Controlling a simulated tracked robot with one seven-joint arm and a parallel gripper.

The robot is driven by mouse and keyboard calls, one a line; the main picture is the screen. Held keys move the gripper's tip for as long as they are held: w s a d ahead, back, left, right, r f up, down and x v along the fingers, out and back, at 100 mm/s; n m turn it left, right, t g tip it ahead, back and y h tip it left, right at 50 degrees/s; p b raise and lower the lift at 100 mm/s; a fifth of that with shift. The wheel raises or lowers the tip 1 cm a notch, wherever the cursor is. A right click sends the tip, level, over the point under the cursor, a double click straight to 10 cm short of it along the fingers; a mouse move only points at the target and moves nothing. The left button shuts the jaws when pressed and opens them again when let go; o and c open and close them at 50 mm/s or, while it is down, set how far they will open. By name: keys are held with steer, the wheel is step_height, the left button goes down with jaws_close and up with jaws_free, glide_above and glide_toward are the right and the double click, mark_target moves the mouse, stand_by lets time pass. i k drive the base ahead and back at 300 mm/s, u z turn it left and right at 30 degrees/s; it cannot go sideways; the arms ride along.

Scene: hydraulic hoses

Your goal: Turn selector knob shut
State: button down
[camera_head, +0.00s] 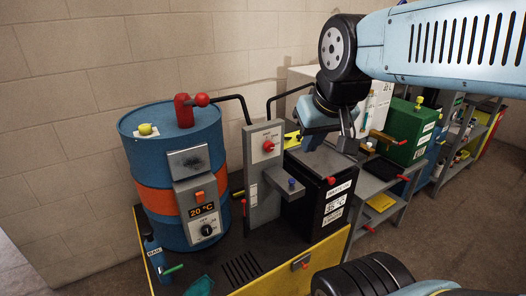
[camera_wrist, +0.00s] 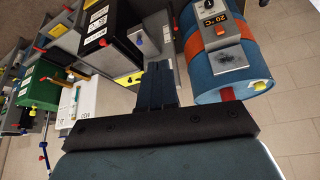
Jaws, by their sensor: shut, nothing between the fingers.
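A black selector knob (camera_head: 207,230) sits on the grey control panel of a blue drum (camera_head: 160,166), just below the "20 °C" display (camera_head: 202,209). A red knob (camera_head: 268,146) is on the upright grey post (camera_head: 263,190) to the right of the drum. In the wrist view the black knob (camera_wrist: 206,4) is at the top edge, above the display. My gripper (camera_head: 311,143) hangs above the black box, right of the post and apart from both knobs. Its fingers (camera_wrist: 158,72) are together and hold nothing; they hide part of the scene behind them.
The black box (camera_head: 318,201) with white labels stands right of the post. A red valve handle (camera_head: 190,107) tops the drum, and black hoses (camera_head: 236,98) rise behind. A yellow-edged dark bench (camera_head: 243,262) carries these. A green box (camera_head: 409,130) stands on a bench farther right.

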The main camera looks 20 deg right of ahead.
mark_target(268, 146)
steer(key=u, duration=1.2)
steer(key=i, duration=0.1)
steer(key=z, duration=2.75)
steer(key=k, duration=1.6)
steer(key=u, duration=0.85)
steer(key=i, duration=1)
